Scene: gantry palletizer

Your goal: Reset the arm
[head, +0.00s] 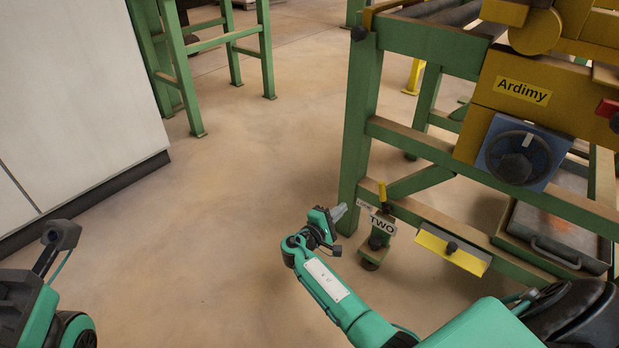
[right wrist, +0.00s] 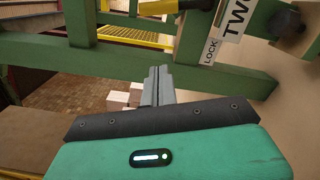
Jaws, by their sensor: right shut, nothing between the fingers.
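My right gripper (head: 338,212) is shut and empty, its fingers together. In the head view it is beside the foot of a green frame leg (head: 357,150), left of the small "LOCK TWO" sign (head: 382,224). In the right wrist view the closed fingers of my right gripper (right wrist: 158,80) point toward a green rail (right wrist: 205,75), with the sign (right wrist: 225,25) to their upper right. I cannot tell whether the fingertips touch the frame. Part of my left arm shows at the lower left of the head view, but its fingers do not show.
The green frame carries a blue panel with a black knob (head: 518,155), a yellow "Ardimy" plate (head: 523,90) and a yellow flap (head: 450,250). A grey tray (head: 552,258) sits at right. A pale cabinet (head: 80,100) stands at left. The floor between is clear.

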